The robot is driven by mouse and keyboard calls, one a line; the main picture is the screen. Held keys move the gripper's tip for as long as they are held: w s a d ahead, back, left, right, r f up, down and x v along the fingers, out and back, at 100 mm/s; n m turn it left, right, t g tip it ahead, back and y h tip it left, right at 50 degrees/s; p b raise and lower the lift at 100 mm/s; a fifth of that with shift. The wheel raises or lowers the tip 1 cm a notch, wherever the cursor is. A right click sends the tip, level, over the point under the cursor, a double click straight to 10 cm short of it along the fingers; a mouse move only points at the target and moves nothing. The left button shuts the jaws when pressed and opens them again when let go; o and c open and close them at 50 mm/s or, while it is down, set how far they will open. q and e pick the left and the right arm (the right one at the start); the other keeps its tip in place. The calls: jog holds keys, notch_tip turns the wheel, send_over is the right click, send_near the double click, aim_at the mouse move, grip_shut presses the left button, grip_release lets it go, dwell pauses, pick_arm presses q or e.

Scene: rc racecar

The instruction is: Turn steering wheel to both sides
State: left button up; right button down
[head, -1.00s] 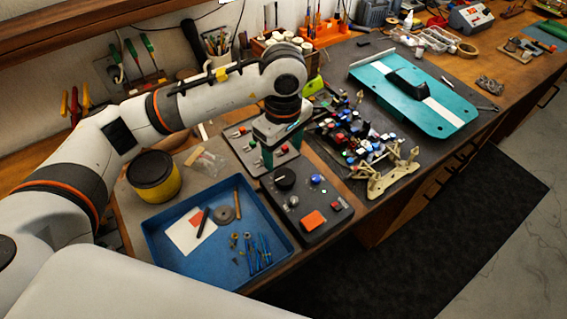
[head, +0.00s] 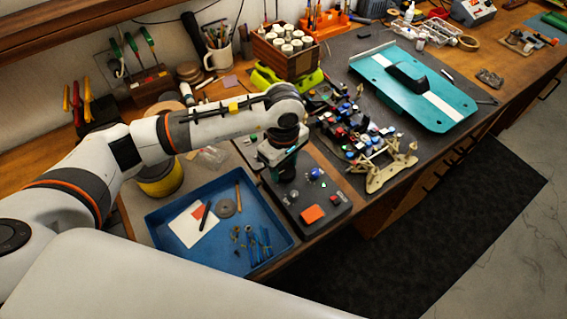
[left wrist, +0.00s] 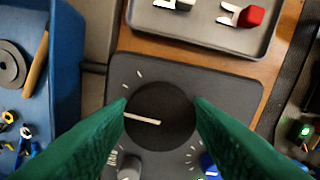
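The only wheel-like control I see is a round black dial (left wrist: 160,115) with a white pointer line, on a dark control box (left wrist: 228,92). The pointer runs roughly toward the left of the left wrist view. My left gripper (left wrist: 161,101) is open, its green fingers on either side of the dial; I cannot tell whether they touch it. In the head view my left gripper (head: 277,166) is over the back end of the control box (head: 332,201) and hides the dial. A teal car shell (head: 450,105) and an open car chassis (head: 392,168) lie to the right. My right gripper is not in view.
A blue tray (head: 160,228) with small parts lies left of the box. A grey switch tray (left wrist: 215,40) is just behind it. An orange button (head: 312,214) and blue knob (head: 316,173) stand on the box near the gripper.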

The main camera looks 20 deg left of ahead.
pick_arm(q)
jog(key=c, duration=0.4)
jog(key=shift+f+b, duration=0.1)
jog(key=shift+b, duration=0.3)
jog(key=shift+f+n+b, duration=0.1)
jog(key=shift+n+b, duration=0.55)
jog(key=shift+n, duration=0.05)
jog(key=n+b, duration=0.5)
jog(key=shift+s, duration=0.1)
jog(key=shift+n+b, duration=1.05)
jog(key=shift+n, duration=0.15)
jog(key=shift+s+n+b, duration=0.1)
jog(key=shift+n+b, duration=0.2)
jog(key=shift+n, duration=0.1)
jog(key=shift+r, duration=0.2)
